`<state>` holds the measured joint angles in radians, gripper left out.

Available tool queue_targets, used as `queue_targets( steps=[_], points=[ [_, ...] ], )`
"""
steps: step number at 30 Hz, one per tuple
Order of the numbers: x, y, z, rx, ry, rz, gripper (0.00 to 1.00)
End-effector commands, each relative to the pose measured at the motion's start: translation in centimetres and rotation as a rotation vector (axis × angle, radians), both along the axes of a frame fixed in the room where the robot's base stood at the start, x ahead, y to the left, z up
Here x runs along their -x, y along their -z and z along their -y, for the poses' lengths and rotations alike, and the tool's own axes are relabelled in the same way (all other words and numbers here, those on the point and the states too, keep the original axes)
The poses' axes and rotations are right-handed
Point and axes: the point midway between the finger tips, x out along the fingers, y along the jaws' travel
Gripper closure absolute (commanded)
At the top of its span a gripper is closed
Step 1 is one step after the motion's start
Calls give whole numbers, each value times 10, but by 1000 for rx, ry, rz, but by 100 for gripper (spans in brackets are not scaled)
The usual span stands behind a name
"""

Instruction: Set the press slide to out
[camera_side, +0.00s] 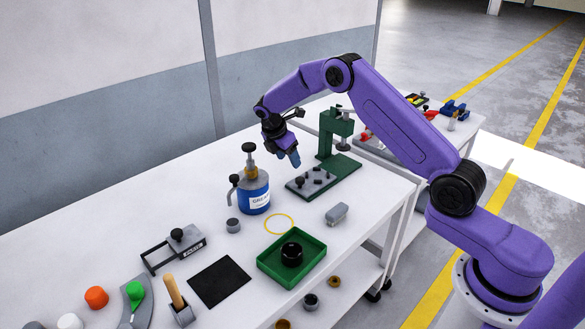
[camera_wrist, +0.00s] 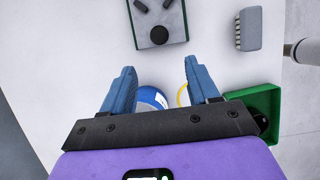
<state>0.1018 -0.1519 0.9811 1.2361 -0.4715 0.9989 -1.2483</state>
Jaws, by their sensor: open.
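The green press (camera_side: 328,135) stands near the back right of the white table. Its base (camera_side: 345,168) carries a dark grey plate with a black knob (camera_side: 299,182) at the near left end and several dark pegs. The wrist view shows part of this plate and the round black knob (camera_wrist: 159,35) at the top. I cannot tell from these views how far the slide is out. My gripper (camera_side: 294,160) hangs above the table, left of the press column and above the knob end. Its two blue fingers (camera_wrist: 159,68) are apart with nothing between them.
A blue grease can (camera_side: 254,196) stands left of the press. A yellow ring (camera_side: 279,224), a grey block (camera_side: 337,214) and a green tray (camera_side: 268,262) with a black round part lie nearer. A black rail with a knobbed block (camera_side: 178,243) lies at left.

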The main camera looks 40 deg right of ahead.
Motion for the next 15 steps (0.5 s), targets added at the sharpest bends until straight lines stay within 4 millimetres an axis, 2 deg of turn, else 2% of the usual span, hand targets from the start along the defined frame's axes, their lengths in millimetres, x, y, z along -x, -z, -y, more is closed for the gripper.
queue_targets(
  steps=[1, 6, 10, 15],
  points=[
    [-1, -11, -5, -1, -2, 4, 40],
    [0, -39, -17, -1, -3, 2, 40],
    [0, -53, -23, -1, -2, 1, 40],
    [0, -62, -27, -1, -1, 0, 40]
  ],
)
